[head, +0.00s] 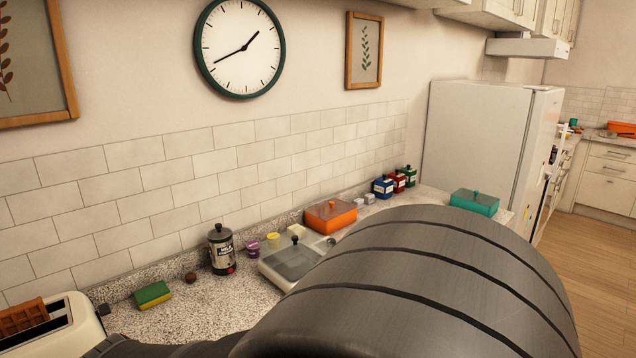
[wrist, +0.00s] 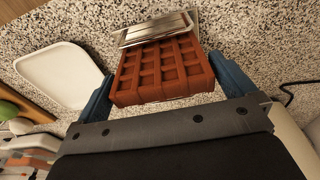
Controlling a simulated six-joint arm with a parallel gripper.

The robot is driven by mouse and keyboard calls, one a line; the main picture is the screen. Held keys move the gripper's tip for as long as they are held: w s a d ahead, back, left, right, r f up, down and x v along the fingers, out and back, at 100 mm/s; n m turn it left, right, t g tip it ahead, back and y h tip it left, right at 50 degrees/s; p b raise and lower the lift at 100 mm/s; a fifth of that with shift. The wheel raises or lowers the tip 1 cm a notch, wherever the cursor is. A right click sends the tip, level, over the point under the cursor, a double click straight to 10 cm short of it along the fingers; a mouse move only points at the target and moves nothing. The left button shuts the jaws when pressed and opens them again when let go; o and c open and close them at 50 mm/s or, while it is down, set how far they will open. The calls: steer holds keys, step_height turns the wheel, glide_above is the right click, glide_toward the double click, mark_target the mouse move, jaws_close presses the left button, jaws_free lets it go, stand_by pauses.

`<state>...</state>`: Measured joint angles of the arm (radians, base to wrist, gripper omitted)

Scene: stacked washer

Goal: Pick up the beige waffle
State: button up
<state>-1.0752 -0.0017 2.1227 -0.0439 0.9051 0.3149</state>
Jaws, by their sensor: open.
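A reddish-brown waffle (wrist: 163,70) with a square grid is in the middle of the wrist view; no beige one shows. My gripper (wrist: 161,67) is open, with one blue finger on each side of the waffle. Whether the fingers touch it is unclear. A shiny metal piece (wrist: 153,28) lies just beyond the waffle's far edge. In the head view a brown waffle (head: 22,318) shows at the bottom left by the cream toaster (head: 62,328); whether it stands in a slot or behind is unclear. My gripper is not seen there.
A white tray (wrist: 58,75) lies left of the waffle on the speckled counter. A cream object (wrist: 293,138) and a black cord are at right. In the head view, a sponge (head: 153,295) and a dark canister (head: 221,250) stand right of the toaster.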

steer(key=shift+n+t+y, duration=0.3)
steer(key=shift+n+y, duration=0.1)
steer(key=w+a+r, duration=0.2)
steer(key=shift+a+r, duration=0.35)
steer(key=shift+r, duration=0.05)
steer(key=w+a+r, duration=0.4)
steer(key=a+r, duration=0.2)
steer(key=a, duration=0.2)
steer(key=w+a+r, duration=0.3)
steer(key=a+r, duration=0.2)
steer(key=a, duration=0.3)
step_height(320, 180, up, 11)
steer(key=g+h, duration=0.2)
glide_above(13, 308)
steer(key=shift+m, duration=0.4)
step_height(13, 308, down, 12)
steer(key=shift+f, duration=0.1)
step_height(13, 308, down, 5)
steer(key=shift+s+f, duration=0.1)
steer(key=shift+s, duration=0.05)
steer(key=c, duration=0.7)
